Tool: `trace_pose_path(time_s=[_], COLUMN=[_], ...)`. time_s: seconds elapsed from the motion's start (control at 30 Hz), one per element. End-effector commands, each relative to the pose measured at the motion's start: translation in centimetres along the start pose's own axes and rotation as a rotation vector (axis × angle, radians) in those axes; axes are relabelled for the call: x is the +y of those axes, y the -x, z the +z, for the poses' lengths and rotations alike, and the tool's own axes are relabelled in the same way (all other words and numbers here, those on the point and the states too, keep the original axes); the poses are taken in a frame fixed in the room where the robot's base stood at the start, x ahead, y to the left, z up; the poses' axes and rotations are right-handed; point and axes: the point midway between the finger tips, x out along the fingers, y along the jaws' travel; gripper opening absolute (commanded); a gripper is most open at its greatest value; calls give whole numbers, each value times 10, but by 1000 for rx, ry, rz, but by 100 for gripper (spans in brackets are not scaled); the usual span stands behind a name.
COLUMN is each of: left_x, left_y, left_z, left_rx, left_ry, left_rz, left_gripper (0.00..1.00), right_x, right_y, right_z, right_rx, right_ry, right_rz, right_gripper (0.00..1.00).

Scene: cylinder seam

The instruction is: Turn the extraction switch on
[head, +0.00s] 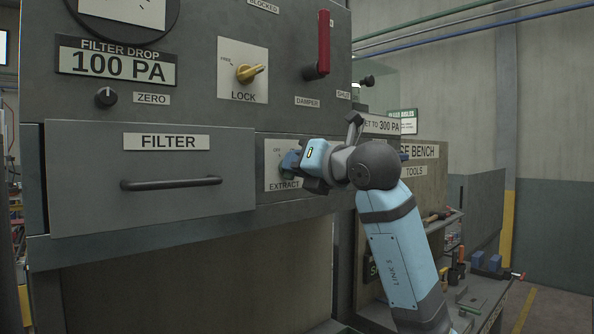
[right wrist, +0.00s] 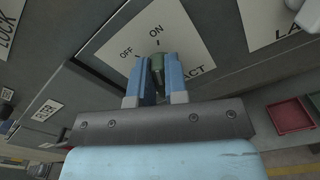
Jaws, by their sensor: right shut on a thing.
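The extraction switch is on a white plate (head: 272,155) marked EXTRACT, low on the grey panel right of the filter drawer. In the right wrist view the plate (right wrist: 120,28) shows the words OFF and ON. The dark green switch knob (right wrist: 175,95) sits between the two blue fingers of my right gripper (right wrist: 157,78), which is shut on it. The knob's far end lies just below the word ON, but its exact pointing is partly hidden by the fingers. My left gripper is not in view.
The filter drawer (head: 150,215) with its dark bar handle (head: 171,184) is left of the switch. Above are a yellow lock knob (head: 250,73) and a red damper lever (head: 323,45). A bench with tools (head: 485,265) stands to the right.

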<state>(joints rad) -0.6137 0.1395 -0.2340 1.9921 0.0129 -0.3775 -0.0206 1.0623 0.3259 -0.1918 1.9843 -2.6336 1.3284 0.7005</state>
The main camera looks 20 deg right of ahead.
Motion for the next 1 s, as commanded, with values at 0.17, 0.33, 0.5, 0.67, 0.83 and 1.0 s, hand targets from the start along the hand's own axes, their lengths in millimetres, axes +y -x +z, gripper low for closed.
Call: trace_pose_path(time_s=[0.17, 0.33, 0.5, 0.67, 0.83, 1.0], left_x=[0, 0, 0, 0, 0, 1], left_y=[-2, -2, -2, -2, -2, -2], left_z=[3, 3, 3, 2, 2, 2], left_rx=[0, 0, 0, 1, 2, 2], left_ry=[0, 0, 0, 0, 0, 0], left_rz=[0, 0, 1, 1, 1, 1], left_gripper=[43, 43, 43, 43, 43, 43], right_x=[-1, -1, -1, -1, -1, -1], right_y=[0, 0, 0, 0, 0, 0], right_z=[1, 1, 1, 1, 1, 1], right_rx=[-2, -2, -3, -3, -2, -1], right_ry=[-52, -74, -78, -78, -77, -77], right_rz=[0, 0, 0, 0, 0, 0], right_gripper=[0, 0, 0, 0, 39, 39])
